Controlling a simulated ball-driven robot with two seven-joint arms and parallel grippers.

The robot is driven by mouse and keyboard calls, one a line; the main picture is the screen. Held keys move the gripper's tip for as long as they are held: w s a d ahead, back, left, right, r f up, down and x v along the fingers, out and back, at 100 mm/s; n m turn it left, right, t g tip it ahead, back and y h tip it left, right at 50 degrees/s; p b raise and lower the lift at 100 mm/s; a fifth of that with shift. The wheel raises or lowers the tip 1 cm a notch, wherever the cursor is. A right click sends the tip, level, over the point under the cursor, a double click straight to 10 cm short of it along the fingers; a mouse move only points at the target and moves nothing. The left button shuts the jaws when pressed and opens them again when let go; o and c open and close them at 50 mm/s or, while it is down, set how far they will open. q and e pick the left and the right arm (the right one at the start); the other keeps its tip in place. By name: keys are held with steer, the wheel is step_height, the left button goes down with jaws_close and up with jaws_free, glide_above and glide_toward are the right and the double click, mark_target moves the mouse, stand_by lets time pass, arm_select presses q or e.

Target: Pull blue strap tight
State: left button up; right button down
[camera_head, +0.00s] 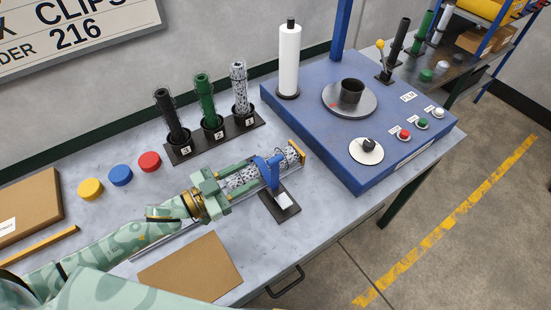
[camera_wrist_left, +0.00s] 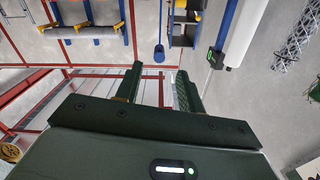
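The blue strap (camera_head: 268,165) stands up around a grey mesh roll (camera_head: 243,180) that lies in a clear trough on the bench. Below it is a small black base (camera_head: 282,208) with a white patch. I cannot tell how tight the strap is. My left gripper (camera_head: 222,188) is at the left part of the roll, to the left of the strap and apart from it. In the left wrist view its two dark fingers (camera_wrist_left: 158,82) stand apart with nothing between them. My right gripper is not in view.
A blue machine table (camera_head: 335,140) with a white roll (camera_head: 289,58) and buttons stands to the right. Several mesh tubes stand in a black holder (camera_head: 217,137) behind the roll. Coloured discs, including a red one (camera_head: 150,162), and a brown board (camera_head: 192,268) lie on the bench.

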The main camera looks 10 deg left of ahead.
mark_target(276, 160)
arm_select(q)
steer(key=x, duration=0.9)
steer(key=shift+w+d+f, duration=0.1)
steer(key=shift+w+d, duration=0.05)
